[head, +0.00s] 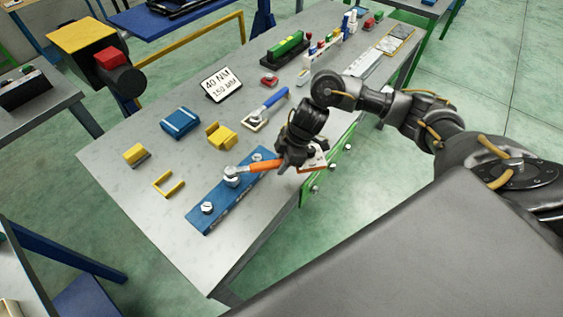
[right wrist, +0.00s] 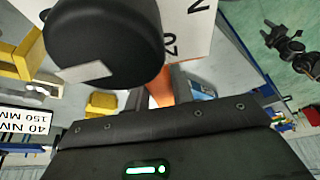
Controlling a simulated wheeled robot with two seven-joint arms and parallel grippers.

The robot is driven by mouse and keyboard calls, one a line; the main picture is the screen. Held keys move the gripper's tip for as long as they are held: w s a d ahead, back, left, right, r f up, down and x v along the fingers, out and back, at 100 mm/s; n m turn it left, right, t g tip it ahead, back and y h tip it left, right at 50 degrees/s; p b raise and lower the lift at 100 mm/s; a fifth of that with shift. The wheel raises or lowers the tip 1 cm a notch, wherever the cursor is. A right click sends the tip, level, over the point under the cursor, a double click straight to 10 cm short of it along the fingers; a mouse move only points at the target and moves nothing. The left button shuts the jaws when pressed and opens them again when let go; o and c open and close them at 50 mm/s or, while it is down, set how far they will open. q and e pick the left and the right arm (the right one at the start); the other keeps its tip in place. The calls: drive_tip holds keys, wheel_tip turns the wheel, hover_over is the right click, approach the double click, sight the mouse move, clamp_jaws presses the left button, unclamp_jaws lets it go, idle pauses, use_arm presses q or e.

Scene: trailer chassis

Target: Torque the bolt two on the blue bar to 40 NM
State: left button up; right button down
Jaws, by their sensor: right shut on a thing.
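The blue bar (head: 225,199) lies along the front edge of the grey table, with three bolts in a row. The near bolt (head: 207,208) and the far bolt (head: 257,157) stand free. The head of the orange wrench (head: 262,166) is at the middle bolt (head: 231,181); I cannot tell how fully it is seated. My right gripper (head: 293,158) is shut on the wrench handle, whose orange part shows in the right wrist view (right wrist: 161,88). A white plate with printed numbers (right wrist: 190,28) is close by the gripper. My left gripper is not in view.
A sign reading 40 NM, 150 MM (head: 221,84) stands behind. A blue-handled tool (head: 266,106), yellow blocks (head: 220,136) and a blue block (head: 180,122) lie beyond the bar. A green bar with bolts (head: 336,165) hangs on the table's front side.

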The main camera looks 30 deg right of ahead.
drive_tip(key=shift+p, duration=0.35)
drive_tip(key=shift+f+b, duration=0.3)
drive_tip(key=shift+f, duration=0.4)
idle(1.0)
idle(0.4)
drive_tip(key=c, duration=1.9)
unclamp_jaws()
drive_tip(key=shift+c, duration=0.2)
clamp_jaws()
drive_tip(key=shift+s+a+m+p, duration=0.25)
drive_tip(key=shift+s+m+p, duration=0.2)
drive_tip(key=shift+p, duration=0.45)
drive_tip(key=shift+s+a+m+p, duration=0.2)
drive_tip(key=shift+s+m+p, duration=0.2)
drive_tip(key=shift+p, duration=0.45)
drive_tip(key=shift+s+t, duration=0.2)
drive_tip(key=shift+t, duration=0.1)
